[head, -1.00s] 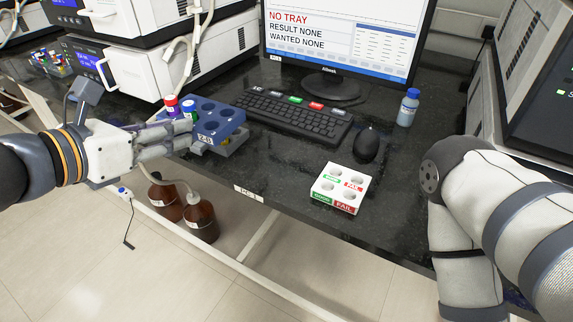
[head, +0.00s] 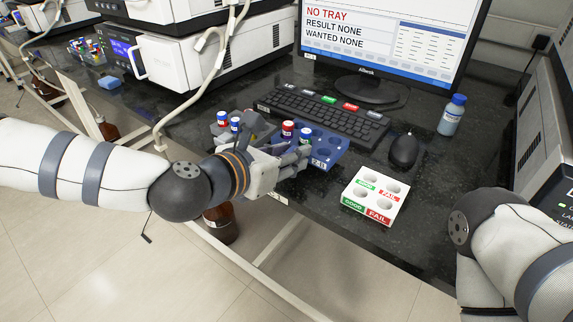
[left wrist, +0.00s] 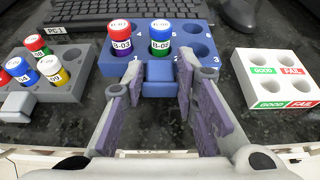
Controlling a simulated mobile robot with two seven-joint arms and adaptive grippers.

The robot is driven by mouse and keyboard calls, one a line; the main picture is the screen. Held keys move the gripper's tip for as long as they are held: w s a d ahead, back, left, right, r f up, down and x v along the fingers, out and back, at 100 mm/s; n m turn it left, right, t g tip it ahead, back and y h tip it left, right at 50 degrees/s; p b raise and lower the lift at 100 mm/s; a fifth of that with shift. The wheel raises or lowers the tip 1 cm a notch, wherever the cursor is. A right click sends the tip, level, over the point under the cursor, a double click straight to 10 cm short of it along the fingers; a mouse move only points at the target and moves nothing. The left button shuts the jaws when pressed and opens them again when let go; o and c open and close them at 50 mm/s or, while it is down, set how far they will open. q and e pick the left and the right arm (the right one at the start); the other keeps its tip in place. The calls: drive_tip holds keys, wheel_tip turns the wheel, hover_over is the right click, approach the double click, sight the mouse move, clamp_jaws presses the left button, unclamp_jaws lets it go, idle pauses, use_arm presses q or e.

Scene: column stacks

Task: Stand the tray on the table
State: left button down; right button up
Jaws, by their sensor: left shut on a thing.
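The blue tray (head: 331,150) is over the front part of the table, before the keyboard. It looks level; I cannot tell whether its underside touches the table. My left gripper (head: 298,160) is shut on the tray's front handle, and in the left wrist view the handle (left wrist: 160,78) lies between the fingers. My right arm shows at the right, but its gripper is out of view.
A grey rack (left wrist: 67,90) with several vials stands just left of the tray. A white GOOD/FAIL block (head: 375,196) stands to the right. The keyboard (head: 325,118), mouse (head: 404,150) and a blue-capped bottle (head: 451,116) are behind. The monitor (head: 388,40) reads NO TRAY.

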use_arm(q)
drive_tip(key=shift+a+f, duration=0.15)
drive_tip(key=shift+f, duration=1)
drive_tip(key=shift+f, duration=0.25)
drive_tip(key=c, duration=1.3)
unclamp_jaws()
drive_tip(key=shift+r, duration=0.1)
